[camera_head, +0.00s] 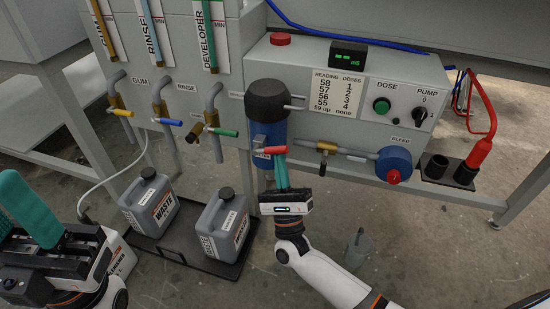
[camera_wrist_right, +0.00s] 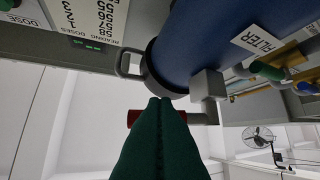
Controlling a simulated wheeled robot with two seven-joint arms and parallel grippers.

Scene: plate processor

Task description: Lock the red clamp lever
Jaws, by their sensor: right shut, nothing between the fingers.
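The red clamp lever (camera_head: 270,150) lies roughly level across the front of the blue filter housing (camera_head: 271,134), which has a dark cap. My right gripper (camera_head: 282,157) is shut and empty, its green fingertips pointing up at the lever's right part. In the right wrist view, the shut fingers (camera_wrist_right: 165,101) cover the middle of the red lever (camera_wrist_right: 134,118), with the blue filter (camera_wrist_right: 215,45) just beyond. I cannot tell whether the fingertips touch the lever. My left gripper (camera_head: 22,212) is at the lower left, away from the housing, with its green fingers apart; it is partly cut off.
Yellow (camera_head: 170,122), blue (camera_head: 124,112) and green (camera_head: 222,132) tap handles are left of the filter. Waste jugs (camera_head: 152,205) stand in a floor tray (camera_head: 176,256). Space below the filter is open apart from my arm.

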